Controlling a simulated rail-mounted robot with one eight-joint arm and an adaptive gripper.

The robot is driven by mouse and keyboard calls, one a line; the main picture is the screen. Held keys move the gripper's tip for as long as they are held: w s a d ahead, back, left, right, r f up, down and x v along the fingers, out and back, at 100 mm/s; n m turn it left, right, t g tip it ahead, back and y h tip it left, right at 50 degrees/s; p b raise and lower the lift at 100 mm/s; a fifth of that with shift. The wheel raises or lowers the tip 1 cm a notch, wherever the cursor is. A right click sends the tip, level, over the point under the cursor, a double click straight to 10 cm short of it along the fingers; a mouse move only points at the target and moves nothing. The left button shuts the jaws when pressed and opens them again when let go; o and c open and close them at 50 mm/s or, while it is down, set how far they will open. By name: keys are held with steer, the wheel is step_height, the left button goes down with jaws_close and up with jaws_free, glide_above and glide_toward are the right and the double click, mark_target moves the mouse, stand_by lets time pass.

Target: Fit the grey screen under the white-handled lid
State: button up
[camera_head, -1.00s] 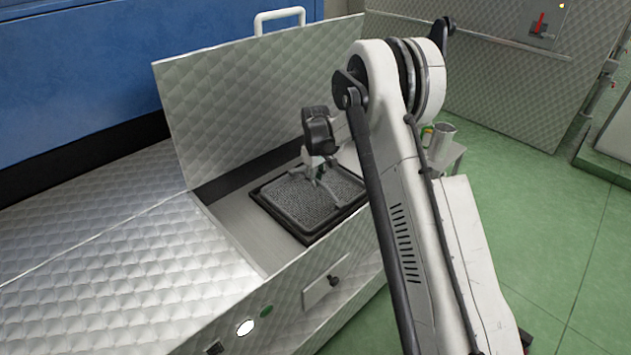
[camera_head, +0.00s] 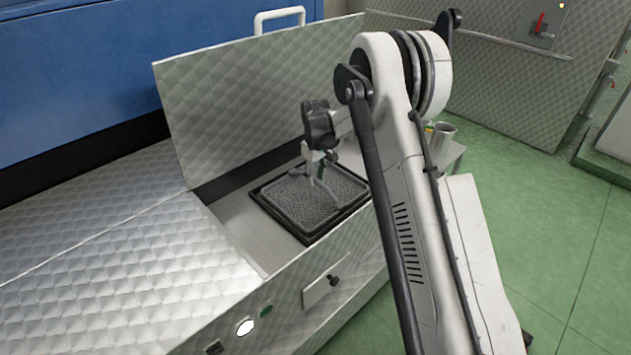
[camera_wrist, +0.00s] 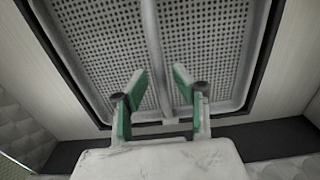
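The grey screen (camera_head: 290,205) is a perforated tray with a raised bar across its middle. It lies in a black-rimmed square opening beneath the raised lid (camera_head: 255,95), which has a white handle (camera_head: 279,19) on its top edge. My gripper (camera_head: 316,174) is over the screen. In the wrist view, the green-padded fingers of my gripper (camera_wrist: 159,74) are apart, one on each side of the screen's (camera_wrist: 205,50) bar, with gaps showing between pads and bar. Whether the screen is fully seated in the opening I cannot tell.
A quilted metal cover (camera_head: 110,245) lies to the left of the opening. A front panel (camera_head: 300,300) with a small latch rises before it. A small table with a metal cup (camera_head: 441,137) stands behind my arm. Green floor is clear at right.

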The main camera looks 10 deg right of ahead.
mark_target(316, 180)
step_height(316, 180, up, 10)
stand_by(0.4)
steer(key=s+r+m+t, duration=0.3)
steer(key=s+r, duration=1.6)
steer(key=s, duration=0.1)
steer(key=s+f+m+t, duration=0.3)
steer(key=s+t, duration=0.1)
steer(key=s, duration=2)
step_height(316, 180, up, 16)
steer(key=p, duration=1.5)
steer(key=shift+w+f, duration=0.15)
steer(key=shift+f, duration=0.1)
